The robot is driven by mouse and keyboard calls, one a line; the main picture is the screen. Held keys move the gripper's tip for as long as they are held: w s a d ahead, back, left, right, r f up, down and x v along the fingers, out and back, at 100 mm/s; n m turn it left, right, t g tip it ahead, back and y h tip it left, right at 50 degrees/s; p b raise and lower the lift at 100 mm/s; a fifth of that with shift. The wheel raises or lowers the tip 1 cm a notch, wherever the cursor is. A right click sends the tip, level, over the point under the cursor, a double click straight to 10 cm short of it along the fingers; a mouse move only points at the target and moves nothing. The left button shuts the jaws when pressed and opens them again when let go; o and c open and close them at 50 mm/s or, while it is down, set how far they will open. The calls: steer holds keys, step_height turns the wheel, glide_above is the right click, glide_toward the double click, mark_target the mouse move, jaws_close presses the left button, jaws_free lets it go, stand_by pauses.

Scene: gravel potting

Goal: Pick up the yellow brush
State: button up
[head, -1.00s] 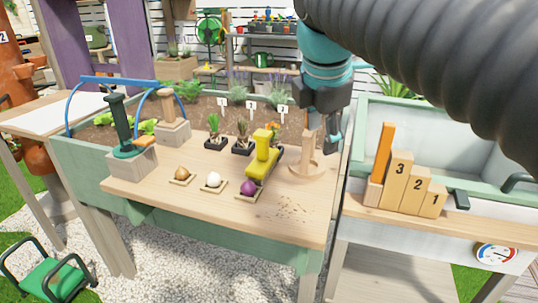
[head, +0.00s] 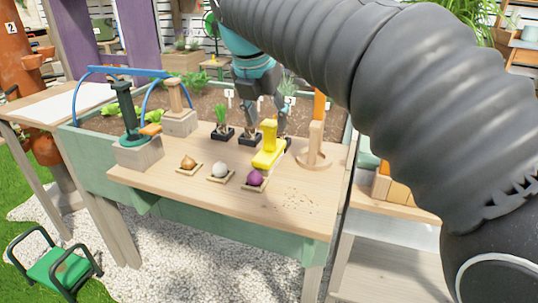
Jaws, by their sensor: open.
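The yellow brush (head: 267,156) sits on the wooden worktop (head: 225,200) in the head view, with a flat base and an upright handle. My gripper (head: 265,112) is open and points down, just above and seemingly behind the brush handle. It looks empty. How far apart in depth the fingers and the handle are, I cannot tell. My arm covers the right side of the view.
A wooden stand (head: 315,152) is close at the brush's right. Onion-like bulbs, white (head: 219,170) and purple (head: 255,179), lie in front. Small black pots with plants (head: 221,134) stand behind.

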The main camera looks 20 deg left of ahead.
mark_target(268, 124)
steer(key=shift+w+b+x, duration=0.15)
steer(key=shift+b+x, duration=0.1)
steer(key=shift+x, duration=1.3)
steer(key=shift+w+b+x, duration=0.1)
steer(key=shift+b+x, duration=0.1)
steer(key=shift+x, duration=1.3)
steer(key=shift+a+r, duration=0.1)
steer(key=shift+a, duration=0.05)
jaws_close()
